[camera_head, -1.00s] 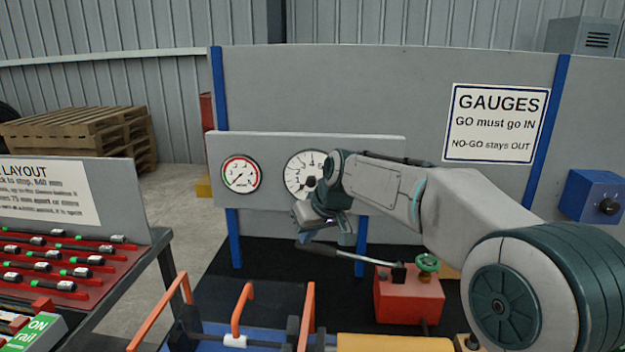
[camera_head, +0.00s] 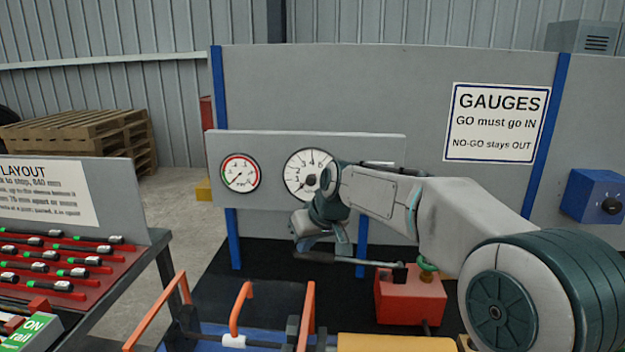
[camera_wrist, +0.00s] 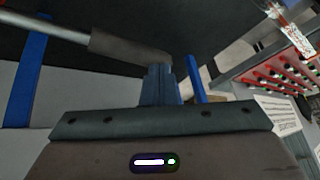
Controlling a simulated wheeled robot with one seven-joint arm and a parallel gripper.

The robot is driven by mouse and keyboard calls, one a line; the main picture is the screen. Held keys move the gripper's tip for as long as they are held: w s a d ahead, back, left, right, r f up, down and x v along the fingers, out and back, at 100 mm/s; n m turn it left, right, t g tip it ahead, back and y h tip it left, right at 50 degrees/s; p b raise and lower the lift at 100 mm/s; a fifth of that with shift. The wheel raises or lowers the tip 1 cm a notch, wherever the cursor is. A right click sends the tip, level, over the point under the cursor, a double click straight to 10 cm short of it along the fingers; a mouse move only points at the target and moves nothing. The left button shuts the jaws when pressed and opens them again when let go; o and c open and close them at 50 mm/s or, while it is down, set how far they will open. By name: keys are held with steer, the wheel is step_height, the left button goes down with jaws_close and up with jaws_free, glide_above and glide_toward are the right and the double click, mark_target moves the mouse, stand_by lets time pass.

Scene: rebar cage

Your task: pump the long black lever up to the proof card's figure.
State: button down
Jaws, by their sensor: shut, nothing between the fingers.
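The long lever (camera_head: 376,263) runs left from the red pump box (camera_head: 410,300), nearly level. Its dark grip end (camera_head: 313,256) is at the left. My gripper (camera_head: 342,250) is over the lever's left part. In the wrist view my shut fingers (camera_wrist: 160,82) are right at the lever grip (camera_wrist: 125,46), apparently touching it, not holding it. A large white dial (camera_head: 300,177) is partly hidden by my arm. A smaller red-rimmed dial (camera_head: 240,174) is beside it. I cannot make out a proof card.
A green knob (camera_head: 428,264) sits on the pump box, partly behind my arm. Orange handles (camera_head: 240,308) stand in front. A sloped red rack (camera_head: 95,262) with several tools is at the left. A GAUGES sign (camera_head: 497,123) and blue box (camera_head: 593,196) are on the right panel.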

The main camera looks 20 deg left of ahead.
steer(key=shift+f+b, duration=0.45)
steer(key=shift+f, duration=0.4)
step_height(320, 180, up, 10)
steer(key=d+p, duration=0.2)
steer(key=p, duration=0.4)
steer(key=shift+w+d+f+p, duration=0.15)
steer(key=shift+w+d+p, duration=0.15)
steer(key=shift+p, duration=0.1)
